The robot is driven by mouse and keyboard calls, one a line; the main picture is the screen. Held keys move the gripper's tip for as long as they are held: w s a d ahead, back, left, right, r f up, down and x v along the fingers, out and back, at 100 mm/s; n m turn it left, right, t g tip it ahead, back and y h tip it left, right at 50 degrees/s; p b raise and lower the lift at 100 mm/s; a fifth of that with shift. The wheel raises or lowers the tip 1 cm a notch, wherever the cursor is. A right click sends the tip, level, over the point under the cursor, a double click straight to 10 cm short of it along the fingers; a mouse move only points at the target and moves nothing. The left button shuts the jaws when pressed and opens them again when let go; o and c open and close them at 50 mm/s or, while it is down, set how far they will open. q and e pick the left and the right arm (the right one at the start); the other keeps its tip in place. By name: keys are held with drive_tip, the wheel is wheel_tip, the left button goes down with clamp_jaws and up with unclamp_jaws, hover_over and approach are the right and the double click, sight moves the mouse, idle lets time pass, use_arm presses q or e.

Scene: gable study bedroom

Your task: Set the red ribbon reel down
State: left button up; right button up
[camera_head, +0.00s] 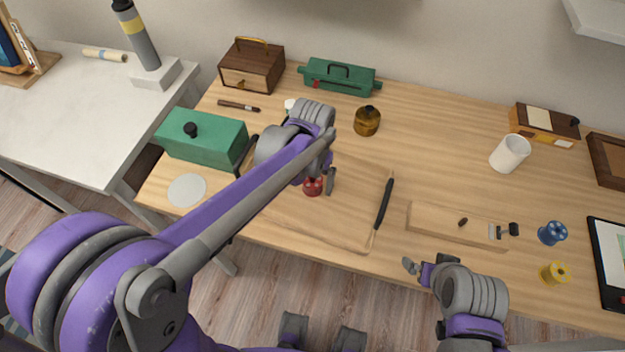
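The red ribbon reel (313,188) shows just below my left gripper (322,184), over the pale wooden board near the front left of the desk. One grey finger stands close to the right side of the reel. The other finger is hidden by the arm and wrist, so I cannot tell whether the gripper is shut on the reel. I also cannot tell whether the reel touches the wood. My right gripper (418,269) is at the desk's front edge, right of centre, with its fingers apart and nothing visible between them.
A dark pen-like tool (384,203) lies right of the reel. A green box (203,140) stands left, an amber jar (367,121) behind.

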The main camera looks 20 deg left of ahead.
use_arm(q)
drive_tip(key=shift+r, duration=0.1)
drive_tip(key=shift+r, duration=0.35)
use_arm(e)
drive_tip(key=shift+r, duration=0.2)
drive_tip(key=shift+w+r+p, duration=0.25)
drive_tip(key=shift+r+p, duration=0.3)
drive_tip(key=shift+p, duration=0.1)
use_arm(q)
wheel_tip(320, 180, up, 12)
drive_tip(key=shift+f, duration=0.25)
